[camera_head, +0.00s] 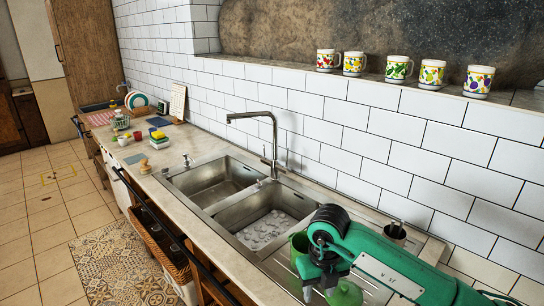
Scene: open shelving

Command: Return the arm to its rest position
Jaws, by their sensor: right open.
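My right arm (385,262) is green and black and comes in from the lower right, over the drainboard beside the sink. Its gripper (318,290) points down, open, with no object visible between its fingers. A rounded green thing (346,294) lies just right of the fingers. I cannot tell whether the gripper touches either one. My left gripper is not in view.
The double steel sink (212,182) with its tall faucet (273,140) lies left of my right arm. A dark cup (396,232) stands behind the arm by the tiled wall. Several patterned mugs (397,68) stand on the ledge above. The counter's far end holds dishes and a sponge (157,134).

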